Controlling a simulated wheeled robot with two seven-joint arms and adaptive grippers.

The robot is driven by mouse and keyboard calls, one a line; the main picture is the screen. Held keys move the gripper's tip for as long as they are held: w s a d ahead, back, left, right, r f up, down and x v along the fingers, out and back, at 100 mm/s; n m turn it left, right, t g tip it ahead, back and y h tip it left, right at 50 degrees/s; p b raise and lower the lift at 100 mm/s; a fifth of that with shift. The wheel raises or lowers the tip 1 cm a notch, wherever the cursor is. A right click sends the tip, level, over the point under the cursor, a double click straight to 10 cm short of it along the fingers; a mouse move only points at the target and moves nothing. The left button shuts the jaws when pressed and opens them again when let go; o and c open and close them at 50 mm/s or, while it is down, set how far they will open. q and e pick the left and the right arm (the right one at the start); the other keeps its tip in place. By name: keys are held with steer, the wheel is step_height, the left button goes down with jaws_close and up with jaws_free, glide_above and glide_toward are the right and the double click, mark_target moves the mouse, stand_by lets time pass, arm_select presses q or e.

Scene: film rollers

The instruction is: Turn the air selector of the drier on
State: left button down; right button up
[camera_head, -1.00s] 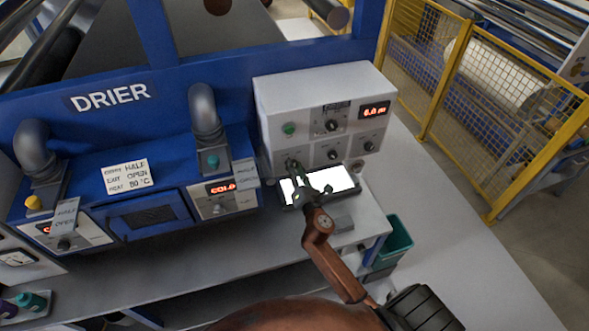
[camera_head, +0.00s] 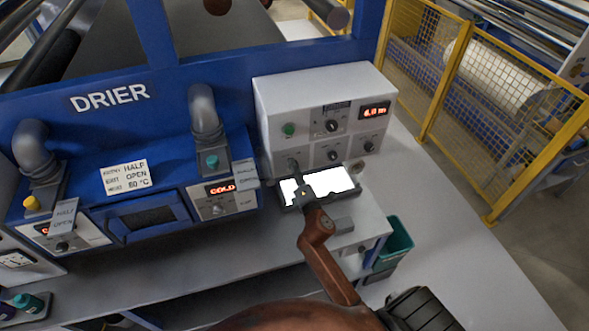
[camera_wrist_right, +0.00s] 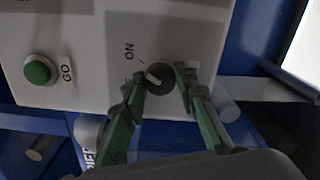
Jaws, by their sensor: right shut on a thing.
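The air selector is a dark round knob (camera_wrist_right: 158,79) on the white control box (camera_head: 328,84) at the right of the drier (camera_head: 112,97). The word ON and a short tick are printed beside it in the right wrist view. A pale pointer mark shows on the knob's left side, near the tick; its exact angle is hard to read. My right gripper (camera_head: 294,168) reaches the box's lower left. Its green fingers (camera_wrist_right: 160,74) are shut on the knob, one on each side, and partly cover its rim. My left gripper is not in view.
A green GO button (camera_wrist_right: 38,72) sits above the selector on the box. Several other knobs (camera_head: 332,126) and a red display (camera_head: 374,110) are to its right. A lit white tablet (camera_head: 330,183) lies under my right arm. A yellow fence (camera_head: 450,80) stands at the right.

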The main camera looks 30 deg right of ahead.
stand_by(0.3)
steer(key=o, duration=1.2)
steer(key=shift+c, duration=0.2)
steer(key=shift+s, duration=0.1)
steer(key=v, duration=1.1)
steer(key=shift+s, duration=0.35)
